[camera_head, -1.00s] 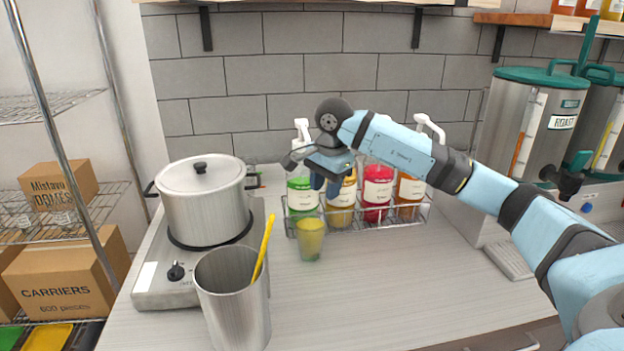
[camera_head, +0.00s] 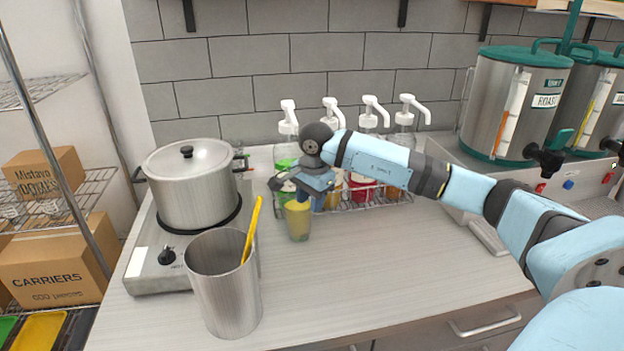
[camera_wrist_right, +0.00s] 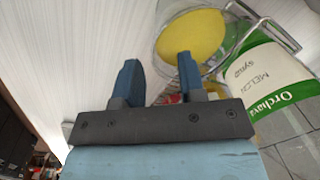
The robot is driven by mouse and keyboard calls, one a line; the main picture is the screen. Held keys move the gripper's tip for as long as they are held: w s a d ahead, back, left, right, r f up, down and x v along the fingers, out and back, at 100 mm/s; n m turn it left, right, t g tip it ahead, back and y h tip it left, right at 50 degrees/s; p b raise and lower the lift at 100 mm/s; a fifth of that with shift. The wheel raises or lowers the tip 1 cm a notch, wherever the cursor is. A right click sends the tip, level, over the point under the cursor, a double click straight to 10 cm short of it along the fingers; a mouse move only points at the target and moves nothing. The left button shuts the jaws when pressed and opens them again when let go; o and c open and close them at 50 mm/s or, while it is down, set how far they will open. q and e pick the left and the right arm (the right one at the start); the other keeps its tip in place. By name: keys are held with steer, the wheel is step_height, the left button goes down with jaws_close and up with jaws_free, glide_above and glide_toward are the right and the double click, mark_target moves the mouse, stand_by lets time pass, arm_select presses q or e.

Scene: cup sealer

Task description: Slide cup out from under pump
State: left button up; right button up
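The cup (camera_head: 298,222) is small and clear with yellow contents. It stands upright on the counter in front of the wire rack of pump bottles, near the green bottle (camera_head: 286,154). My right gripper (camera_head: 300,190) is just above and behind the cup's rim in the head view, partly hiding the bottles. In the right wrist view its two blue fingers (camera_wrist_right: 158,65) are apart with nothing gripped between them. The cup (camera_wrist_right: 190,38) lies just beyond the fingertips, more toward the right finger; contact cannot be told. My left gripper is not in view.
The rack (camera_head: 385,200) holds several syrup bottles with white pumps. A metal tumbler (camera_head: 222,295) with a yellow utensil stands front left. A pot (camera_head: 190,185) sits on a burner at left. Steel urns (camera_head: 510,105) stand at right. The counter in front of the cup is clear.

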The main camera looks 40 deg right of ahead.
mark_target(309, 214)
steer(key=shift+w+f, duration=0.15)
steer(key=shift+f, duration=0.95)
steer(key=shift+w+f, duration=0.1)
steer(key=shift+f, duration=1)
jaws_close()
